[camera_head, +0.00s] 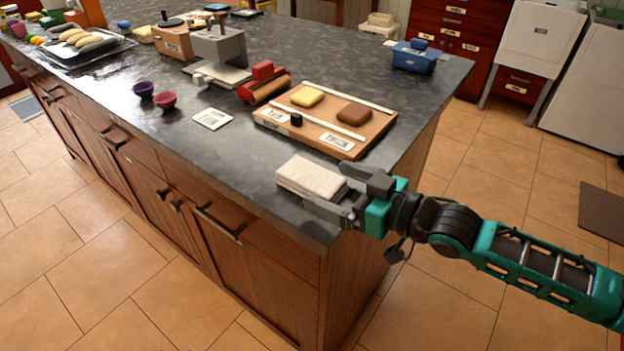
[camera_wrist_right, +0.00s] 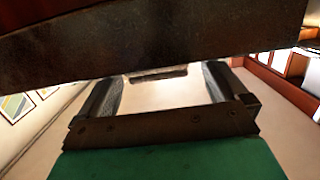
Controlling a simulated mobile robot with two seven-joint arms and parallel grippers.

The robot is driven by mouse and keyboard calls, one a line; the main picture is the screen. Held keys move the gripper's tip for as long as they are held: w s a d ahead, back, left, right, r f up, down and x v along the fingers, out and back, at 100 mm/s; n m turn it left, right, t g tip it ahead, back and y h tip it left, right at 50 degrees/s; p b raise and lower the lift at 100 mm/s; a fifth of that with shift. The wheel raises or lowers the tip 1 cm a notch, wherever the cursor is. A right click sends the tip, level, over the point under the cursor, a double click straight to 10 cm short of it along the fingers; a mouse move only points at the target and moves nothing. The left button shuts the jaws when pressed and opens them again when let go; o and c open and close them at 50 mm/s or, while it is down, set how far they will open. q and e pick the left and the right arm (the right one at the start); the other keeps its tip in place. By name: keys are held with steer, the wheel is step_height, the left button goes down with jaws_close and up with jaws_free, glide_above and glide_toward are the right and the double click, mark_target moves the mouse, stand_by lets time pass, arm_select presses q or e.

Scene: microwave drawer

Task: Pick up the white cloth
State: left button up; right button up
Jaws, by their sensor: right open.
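The white cloth (camera_head: 308,177) lies folded in a flat, thick stack on the dark countertop, near its front right corner. My right gripper (camera_head: 334,190) is open at the cloth's right end, with one finger toward the back and the other toward the front edge. Its fingertips are close to the cloth; I cannot tell whether they touch it. In the right wrist view the spread fingers (camera_wrist_right: 161,88) show below a dark slab, and I cannot make out the cloth there. My left gripper is not in view.
Behind the cloth is a wooden board (camera_head: 375,138) with a yellow block (camera_head: 306,96) and a brown block (camera_head: 353,114). A white card (camera_head: 212,118) and two small bowls (camera_head: 165,100) stand to the left. A blue bin (camera_head: 414,58) is at the right edge. Counter left of the cloth is clear.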

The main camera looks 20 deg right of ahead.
mark_target(319, 178)
steer(key=shift+x, duration=2)
